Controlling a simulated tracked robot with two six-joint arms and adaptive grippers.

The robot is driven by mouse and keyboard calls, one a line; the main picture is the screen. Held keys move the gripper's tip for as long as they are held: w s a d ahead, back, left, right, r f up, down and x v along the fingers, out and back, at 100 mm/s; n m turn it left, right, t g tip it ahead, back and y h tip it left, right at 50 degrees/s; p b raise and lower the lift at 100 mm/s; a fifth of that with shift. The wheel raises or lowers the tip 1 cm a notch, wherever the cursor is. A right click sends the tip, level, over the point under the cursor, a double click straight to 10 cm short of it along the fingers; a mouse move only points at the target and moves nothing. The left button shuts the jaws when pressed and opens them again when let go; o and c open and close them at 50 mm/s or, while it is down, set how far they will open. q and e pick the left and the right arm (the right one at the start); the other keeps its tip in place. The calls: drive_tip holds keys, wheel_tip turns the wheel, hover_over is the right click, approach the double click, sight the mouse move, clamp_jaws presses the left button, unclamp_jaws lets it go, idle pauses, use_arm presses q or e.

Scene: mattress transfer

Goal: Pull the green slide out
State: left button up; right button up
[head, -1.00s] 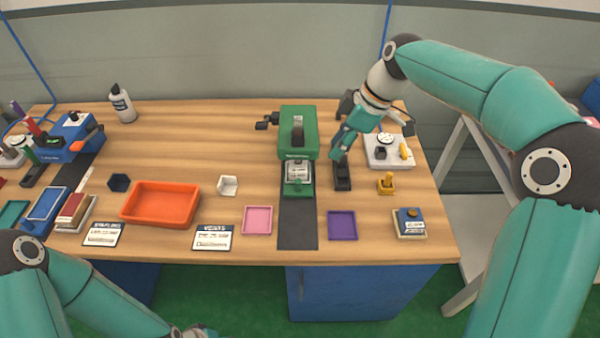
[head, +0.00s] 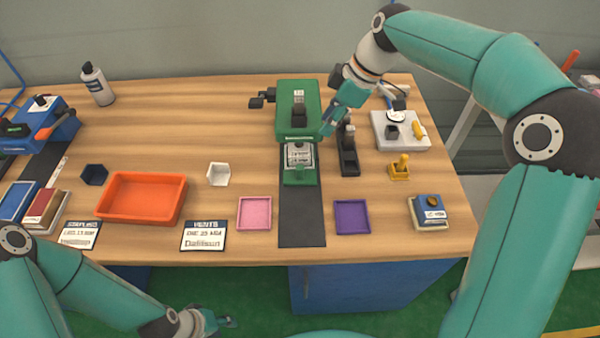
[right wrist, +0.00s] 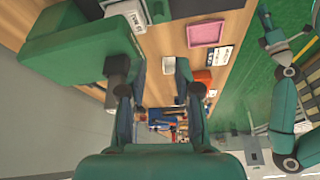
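The green machine (head: 297,125) stands at the table's back middle with a dark knob on its top. Its green slide (head: 300,179) sticks out at the front, bearing a pale labelled piece (head: 299,156). My right gripper (head: 329,128) is just to the right of the machine body, near the slide's base. In the right wrist view its two fingers (right wrist: 161,78) are apart with nothing between them, and the green machine (right wrist: 80,55) lies beside the left finger. I cannot tell whether they touch. My left gripper (head: 226,322) hangs low in front of the table; its fingers are too small to read.
A black stapler-like device (head: 349,160) stands right of the machine, close to my right gripper. A white scale-like box (head: 385,141) and a yellow stamp (head: 400,171) lie further right. Pink (head: 254,228) and purple (head: 352,231) trays flank the dark strip (head: 302,230). An orange tray (head: 113,208) lies left.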

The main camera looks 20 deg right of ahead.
sight(301, 167)
drive_tip(key=x, duration=1.2)
drive_tip(key=d+x, duration=0.1)
drive_tip(key=x, duration=0.6)
drive_tip(key=shift+s+f, duration=0.1)
drive_tip(key=shift+f, duration=0.1)
clamp_jaws()
